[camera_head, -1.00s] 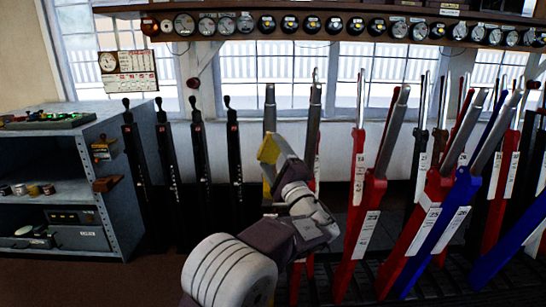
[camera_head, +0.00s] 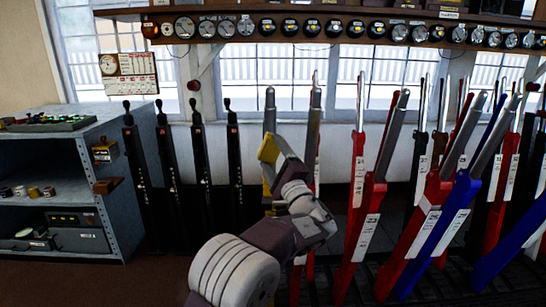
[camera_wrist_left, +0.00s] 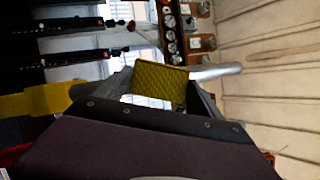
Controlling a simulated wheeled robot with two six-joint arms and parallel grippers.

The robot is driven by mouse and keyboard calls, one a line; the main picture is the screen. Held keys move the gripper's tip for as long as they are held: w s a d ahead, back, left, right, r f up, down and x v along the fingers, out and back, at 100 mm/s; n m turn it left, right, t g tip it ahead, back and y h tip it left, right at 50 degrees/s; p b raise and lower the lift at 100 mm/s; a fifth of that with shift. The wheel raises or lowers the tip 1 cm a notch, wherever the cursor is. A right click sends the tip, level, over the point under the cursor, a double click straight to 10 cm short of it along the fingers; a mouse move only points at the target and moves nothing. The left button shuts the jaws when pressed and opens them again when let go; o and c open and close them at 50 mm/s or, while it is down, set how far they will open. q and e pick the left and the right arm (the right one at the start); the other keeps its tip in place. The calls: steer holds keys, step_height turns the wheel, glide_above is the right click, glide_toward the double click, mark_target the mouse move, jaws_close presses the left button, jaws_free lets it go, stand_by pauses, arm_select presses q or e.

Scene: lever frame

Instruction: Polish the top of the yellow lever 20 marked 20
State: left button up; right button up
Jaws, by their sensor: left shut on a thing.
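My left gripper (camera_head: 270,150) is shut on a yellow textured cloth or pad (camera_wrist_left: 160,76), which shows between its fingers in the left wrist view. In the head view the gripper is at the front of a lever with a bare silver handle (camera_head: 269,108), below the handle's top. The yellow lever's body (camera_wrist_left: 42,101) shows at the left of the wrist view, and its silver handle (camera_wrist_left: 215,72) passes behind the pad. I cannot tell whether the pad touches the handle. The lever's number is not readable; my arm hides much of its body. My right gripper is not in view.
Several black levers (camera_head: 200,165) stand to the left. Red levers (camera_head: 362,205) and a blue lever (camera_head: 440,225) lean close on the right. A grey shelf unit (camera_head: 125,190) stands far left. A shelf of round gauges (camera_head: 330,27) runs above.

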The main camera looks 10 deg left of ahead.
mark_target(271, 140)
arm_select(q)
steer(key=shift+s+d+r+p, duration=0.1)
steer(key=shift+s+r+p, duration=0.1)
steer(key=shift+r, duration=0.45)
steer(key=shift+s+d+r+p, duration=0.1)
steer(key=shift+s+r+p, duration=0.05)
steer(key=shift+r, duration=0.55)
steer(key=shift+s+r+p, duration=0.2)
steer(key=shift+r, duration=0.45)
steer(key=shift+w+f+b, duration=0.15)
steer(key=shift+b, duration=0.2)
steer(key=f+b, duration=0.2)
steer(key=b, duration=0.1)
steer(key=f+b, duration=0.1)
steer(key=f, duration=0.1)
steer(key=shift+w+a, duration=0.15)
steer(key=shift+w, duration=0.2)
steer(key=shift+r, duration=0.15)
